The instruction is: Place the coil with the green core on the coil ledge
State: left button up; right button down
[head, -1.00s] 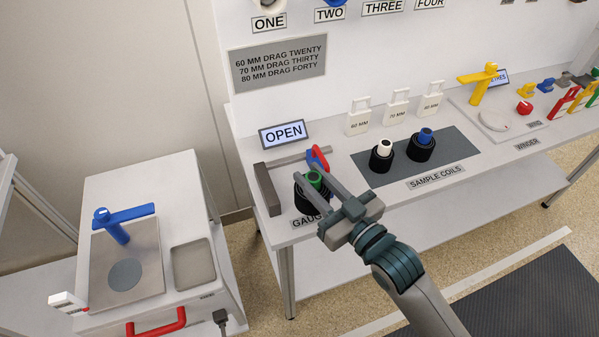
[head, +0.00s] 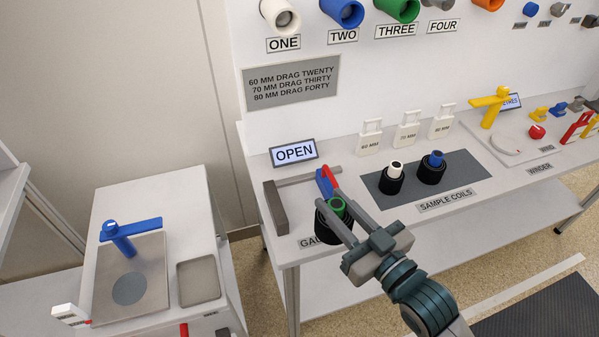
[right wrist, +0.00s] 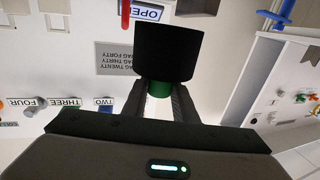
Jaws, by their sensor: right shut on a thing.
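The black coil with the green core (head: 336,208) is held in my right gripper (head: 338,206), whose two fingers are shut on the green core from either side. In the right wrist view the black coil (right wrist: 168,50) hangs from the fingers, with a bit of the green core (right wrist: 159,89) between the tips. In the head view it is at the front of the gauge, over the left end of the bench. Any gap beneath it is hard to tell. I cannot identify the coil ledge. My left gripper is not in view.
The gauge (head: 275,208) has a grey bar and a red and blue slider close to the coil. A white-core coil (head: 393,180) and a blue-core coil (head: 431,169) stand on the dark sample mat (head: 464,170). A white cabinet (head: 200,235) stands left. Numbered spools line the wall.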

jog(key=shift+d+r+m+t+h, duration=0.15)
jog(key=shift+d+m+t+h, duration=0.15)
jog(key=shift+d+h, duration=0.1)
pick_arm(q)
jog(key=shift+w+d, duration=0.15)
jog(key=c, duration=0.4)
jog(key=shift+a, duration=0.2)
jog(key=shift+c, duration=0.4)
pick_arm(e)
jog(key=s+d+f+m+t+h, duration=0.1)
jog(key=s+d+m+t+h, duration=0.1)
jog(key=d+m+h, duration=0.4)
jog(key=d+h, duration=0.3)
jog(key=d, duration=0.3)
jog(key=shift+s+f, duration=0.4)
